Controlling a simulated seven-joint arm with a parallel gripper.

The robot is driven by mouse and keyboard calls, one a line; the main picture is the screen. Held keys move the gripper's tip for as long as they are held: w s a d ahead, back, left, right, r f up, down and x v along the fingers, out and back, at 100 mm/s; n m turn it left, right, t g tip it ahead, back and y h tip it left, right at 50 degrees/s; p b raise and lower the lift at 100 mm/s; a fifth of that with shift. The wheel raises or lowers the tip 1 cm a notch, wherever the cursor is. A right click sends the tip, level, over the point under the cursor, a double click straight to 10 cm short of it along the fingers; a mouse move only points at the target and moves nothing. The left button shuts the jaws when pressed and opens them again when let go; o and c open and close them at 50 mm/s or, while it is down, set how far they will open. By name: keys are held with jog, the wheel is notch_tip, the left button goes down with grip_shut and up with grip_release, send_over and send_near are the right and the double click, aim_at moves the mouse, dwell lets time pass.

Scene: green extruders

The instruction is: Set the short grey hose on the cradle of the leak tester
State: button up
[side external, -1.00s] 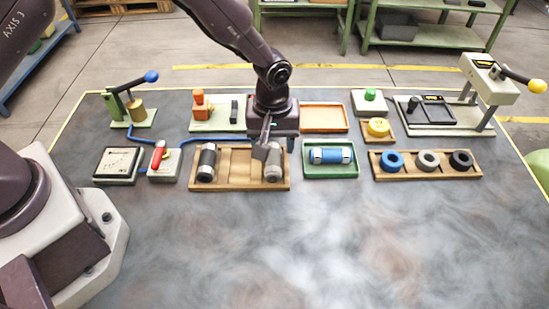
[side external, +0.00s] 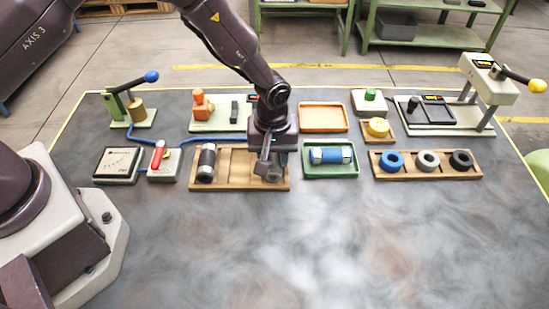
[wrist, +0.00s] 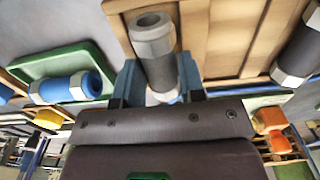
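The short grey hose (side external: 274,175), with pale end fittings, lies at the right end of a wooden tray (side external: 236,186). My gripper (side external: 272,168) is low over that end, its fingers pointing down. In the wrist view, the grey hose (wrist: 158,55) lies between the two fingers (wrist: 158,85), one on each side. I cannot tell whether they press on it. A green-based fixture (side external: 219,125) with an orange part and a dark upright block stands behind the tray, with a blue tube reaching toward it. I cannot tell for certain that it is the leak tester; no hose lies on it.
A black hose (side external: 207,163) lies at the tray's left end. A blue hose (side external: 331,155) sits in a green tray right of my gripper. A valve box (side external: 164,167) with a red handle, rings (side external: 428,160) and a lever press (side external: 490,80) surround it. The front table is clear.

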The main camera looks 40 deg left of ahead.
aim_at(272, 156)
dwell(0.4)
jog(key=shift+r, duration=2.55)
jog(key=shift+a, duration=0.1)
jog(key=w+a+r+n, duration=0.2)
jog(key=w+a+n, duration=0.1)
jog(key=a+n, duration=0.55)
jog(key=w+a+r+n, duration=0.2)
jog(key=w+a+n, duration=0.2)
jog(key=a+n, duration=0.5)
jog(key=shift+n, duration=0.25)
jog(key=shift+s+d+f, duration=0.1)
jog(key=shift+d+f, duration=0.1)
jog(key=shift+f, duration=1.1)
jog(key=shift+s+d+f, duration=0.1)
jog(key=shift+d+f, duration=0.15)
jog(key=shift+f, duration=1.05)
jog(key=shift+s+d+f, duration=0.1)
jog(key=shift+d+f, duration=0.1)
jog(key=shift+f, duration=1.1)
jog(key=o, duration=0.9)
jog(key=shift+c, duration=0.2)
